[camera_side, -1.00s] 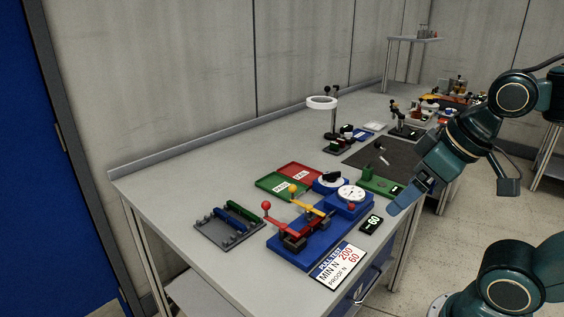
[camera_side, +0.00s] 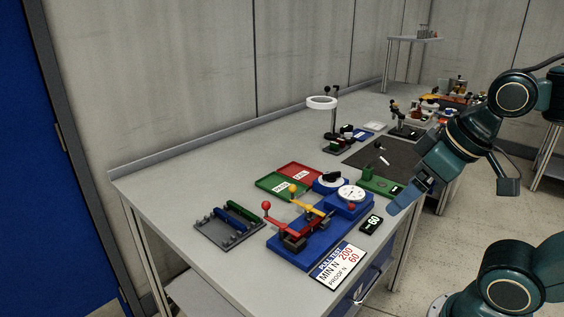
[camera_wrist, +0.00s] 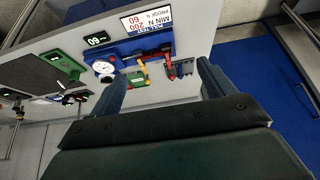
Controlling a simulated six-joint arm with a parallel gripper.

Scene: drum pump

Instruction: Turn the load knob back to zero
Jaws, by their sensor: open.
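The blue pull-test fixture (camera_side: 310,237) stands near the front of the bench. At its back end is a black knob (camera_side: 332,177) on a round white-and-blue base, which I take for the load knob; its exact setting is too small to read. Next to it is a white dial gauge (camera_side: 351,193), also in the wrist view (camera_wrist: 103,67). A small black display (camera_side: 371,224) reads 60. My gripper (camera_side: 398,203) is open and empty, in the air to the right of the fixture. In the wrist view its two fingers (camera_wrist: 161,83) are wide apart with bench between them.
The fixture carries a red-knobbed lever (camera_side: 266,206) and a yellow lever (camera_side: 305,203). A green PASS tray (camera_side: 268,181) and a red FAIL tray (camera_side: 291,169) lie behind. A sign (camera_side: 338,263) lies at the front edge, a rack (camera_side: 229,226) at left. The bench's back left is clear.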

